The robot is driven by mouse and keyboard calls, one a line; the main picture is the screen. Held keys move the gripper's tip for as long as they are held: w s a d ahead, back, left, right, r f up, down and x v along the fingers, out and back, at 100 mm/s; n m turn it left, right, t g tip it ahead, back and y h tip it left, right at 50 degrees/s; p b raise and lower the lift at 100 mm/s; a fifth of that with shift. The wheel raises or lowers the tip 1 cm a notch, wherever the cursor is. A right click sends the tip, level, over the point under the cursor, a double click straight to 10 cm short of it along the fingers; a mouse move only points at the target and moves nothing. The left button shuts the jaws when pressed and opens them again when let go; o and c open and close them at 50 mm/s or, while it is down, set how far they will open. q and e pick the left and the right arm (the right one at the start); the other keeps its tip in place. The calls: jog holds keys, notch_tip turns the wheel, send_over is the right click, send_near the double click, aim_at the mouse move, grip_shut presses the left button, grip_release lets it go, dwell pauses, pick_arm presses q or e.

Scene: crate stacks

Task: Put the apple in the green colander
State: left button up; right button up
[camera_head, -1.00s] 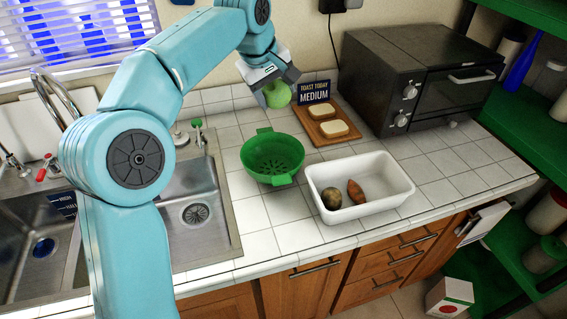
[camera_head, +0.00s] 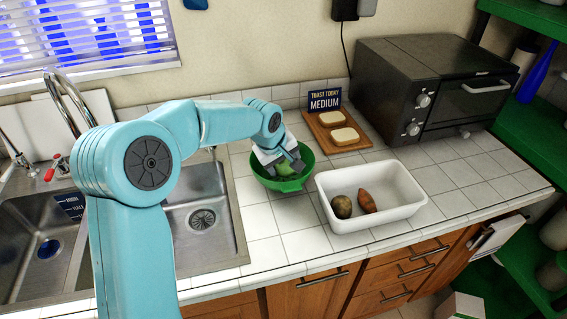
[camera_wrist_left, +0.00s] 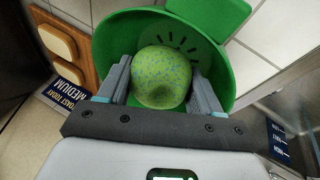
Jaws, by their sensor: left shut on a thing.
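The green colander (camera_head: 306,160) stands on the tiled counter, left of the white tub. My left gripper (camera_head: 288,172) reaches down into the colander's opening in the head view. It is shut on the green apple (camera_head: 285,170), which is mostly hidden there by the gripper. In the left wrist view the speckled green apple (camera_wrist_left: 161,78) sits between the two fingers, with the colander (camera_wrist_left: 118,38) around and beyond it. I cannot tell whether the apple touches the colander's bottom. My right gripper is not in view.
The white tub (camera_head: 404,172) right of the colander holds a potato (camera_head: 341,206) and a sweet potato (camera_head: 367,201). Behind are a bread board (camera_head: 350,146), a "Toast today medium" sign (camera_head: 324,102) and a black toaster oven (camera_head: 400,80). The sink (camera_head: 205,205) lies left.

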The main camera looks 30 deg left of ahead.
pick_arm(q)
jog(key=shift+f, duration=0.2)
jog(key=shift+f+b, duration=0.55)
jog(key=shift+b, duration=0.15)
jog(key=o, duration=1.1)
jog(key=shift+o, duration=0.2)
jog(key=shift+r, duration=0.1)
